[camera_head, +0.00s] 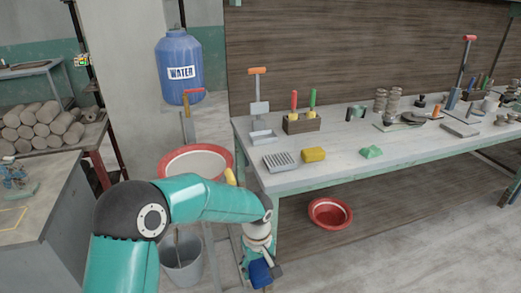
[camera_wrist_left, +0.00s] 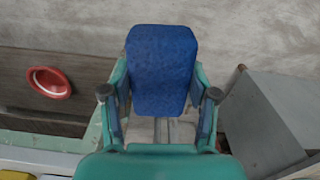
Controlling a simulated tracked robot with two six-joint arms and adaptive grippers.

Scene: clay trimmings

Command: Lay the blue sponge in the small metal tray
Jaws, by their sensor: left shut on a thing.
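The blue sponge (camera_wrist_left: 162,70) is between the fingers of my left gripper (camera_wrist_left: 160,95), which is shut on it. In the head view, the sponge (camera_head: 261,273) and the left gripper (camera_head: 258,262) are low, beside the near left corner of the workbench and below its top. My right gripper is not in view.

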